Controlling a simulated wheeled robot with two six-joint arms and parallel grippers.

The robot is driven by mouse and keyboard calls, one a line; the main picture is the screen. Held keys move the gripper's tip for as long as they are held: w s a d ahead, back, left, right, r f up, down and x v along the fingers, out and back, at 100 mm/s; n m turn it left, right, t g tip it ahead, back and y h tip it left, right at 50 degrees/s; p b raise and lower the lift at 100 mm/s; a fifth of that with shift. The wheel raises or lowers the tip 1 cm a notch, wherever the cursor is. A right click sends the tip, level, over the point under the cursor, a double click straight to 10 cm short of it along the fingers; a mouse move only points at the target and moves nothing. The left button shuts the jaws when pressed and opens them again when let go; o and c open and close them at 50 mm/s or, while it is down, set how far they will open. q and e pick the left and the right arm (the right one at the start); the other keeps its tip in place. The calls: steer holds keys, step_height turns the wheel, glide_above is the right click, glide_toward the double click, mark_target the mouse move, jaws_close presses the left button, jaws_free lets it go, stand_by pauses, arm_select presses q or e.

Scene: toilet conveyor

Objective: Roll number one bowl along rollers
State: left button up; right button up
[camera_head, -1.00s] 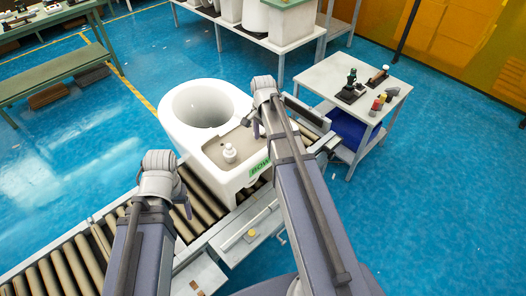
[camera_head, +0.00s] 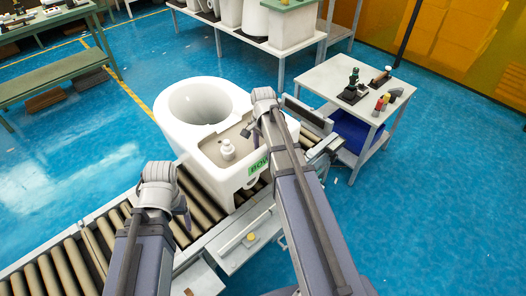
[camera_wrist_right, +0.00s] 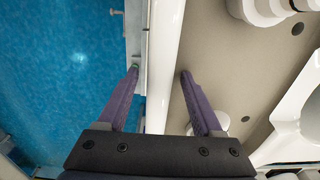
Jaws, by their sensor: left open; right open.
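The white toilet bowl (camera_head: 180,133) stands on the conveyor rollers (camera_head: 207,217), its round opening toward the far left and a green label on its near end. A white fitting (camera_head: 227,150) stands on its recessed beige top. My right gripper (camera_head: 255,132) is over the bowl's right part. In the right wrist view its open fingers (camera_wrist_right: 158,73) are on either side of the bowl's white wall, one outside and one over the beige recess; contact cannot be told. My left gripper (camera_head: 184,217) is open at the bowl's near left, above the rollers; its fingertips are partly hidden.
The roller conveyor runs from lower left to upper right, with a metal side rail and boxes (camera_head: 249,240) along its near side. A small table (camera_head: 345,72) with tools stands at the right. A shelf of white ceramics is behind. Blue floor is open on the left.

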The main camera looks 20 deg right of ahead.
jaws_close()
stand_by(0.4)
stand_by(0.9)
